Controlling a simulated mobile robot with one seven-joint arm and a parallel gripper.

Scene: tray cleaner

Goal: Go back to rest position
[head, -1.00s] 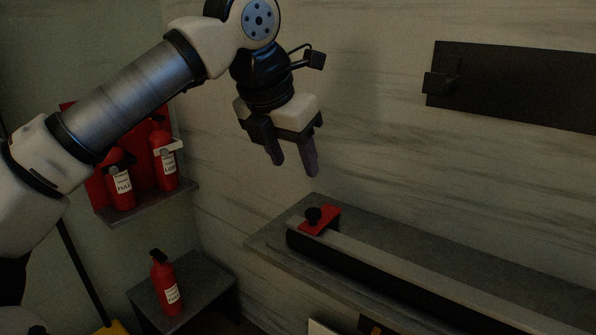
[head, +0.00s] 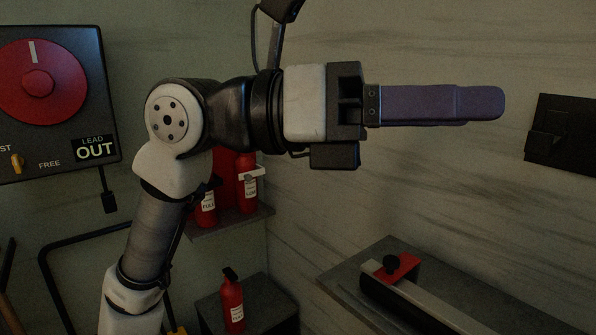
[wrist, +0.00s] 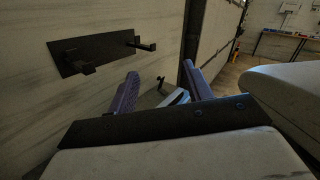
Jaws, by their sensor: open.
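My gripper (head: 485,104) is raised in front of the wall in the head view, pointing to the right. Its purple fingers overlap from this side. In the wrist view my gripper (wrist: 160,88) shows its two fingers spread apart with nothing between them. It touches nothing.
A bench with a long rail and a red clamp (head: 397,268) with a black knob stands below right. Red extinguishers (head: 247,190) sit on a wall shelf; another extinguisher (head: 232,300) stands lower. A panel with a red dial (head: 38,84) is at left. A black wall rack (wrist: 95,50) shows too.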

